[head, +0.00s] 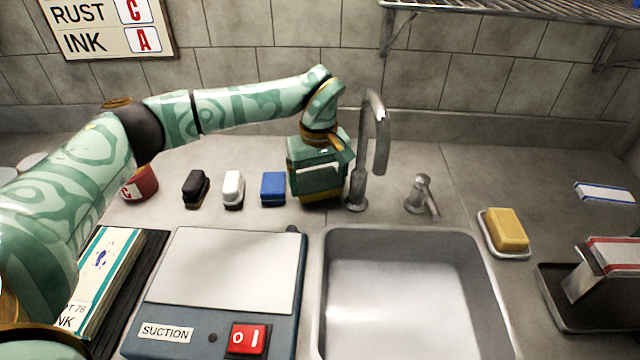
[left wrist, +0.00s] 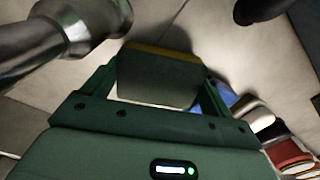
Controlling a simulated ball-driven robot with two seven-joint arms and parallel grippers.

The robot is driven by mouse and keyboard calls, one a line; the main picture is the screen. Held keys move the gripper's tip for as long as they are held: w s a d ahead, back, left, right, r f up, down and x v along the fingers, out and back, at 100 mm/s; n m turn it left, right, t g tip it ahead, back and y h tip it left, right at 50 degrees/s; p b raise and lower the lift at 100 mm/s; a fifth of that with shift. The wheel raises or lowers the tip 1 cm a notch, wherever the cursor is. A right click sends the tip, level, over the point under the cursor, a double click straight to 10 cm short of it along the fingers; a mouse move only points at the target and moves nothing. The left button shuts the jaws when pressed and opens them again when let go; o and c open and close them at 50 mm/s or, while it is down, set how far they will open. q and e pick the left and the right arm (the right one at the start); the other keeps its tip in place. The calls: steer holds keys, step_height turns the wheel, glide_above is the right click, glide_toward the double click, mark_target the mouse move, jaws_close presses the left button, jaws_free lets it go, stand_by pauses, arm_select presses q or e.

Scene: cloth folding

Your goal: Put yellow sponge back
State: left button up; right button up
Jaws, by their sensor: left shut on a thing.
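My left gripper (head: 320,190) points down over the counter, just left of the faucet. In the left wrist view it is shut on a block with a dark grey-green face and a yellow far edge, which looks like the yellow sponge (left wrist: 158,78). In the head view the gripper's body mostly hides this block. A separate yellow block (head: 508,229) sits on a white dish (head: 512,256) right of the sink; whether it is a sponge or soap I cannot tell. My right gripper is not in view.
The faucet (head: 375,130) stands close to the gripper's right. A blue block (head: 273,188), a white one (head: 233,188), a black one (head: 196,187) and a red round object (head: 140,184) line up to its left. The sink (head: 410,235) and suction box (head: 215,340) are in front.

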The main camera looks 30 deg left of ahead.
mark_target(318, 180)
arm_select(q)
steer(key=shift+w+f, duration=0.1)
steer(key=shift+f, duration=0.3)
steer(key=shift+r, duration=0.15)
steer(key=shift+f, duration=0.45)
steer(key=o, duration=0.7)
step_height(318, 180, up, 13)
steer(key=p, duration=0.4)
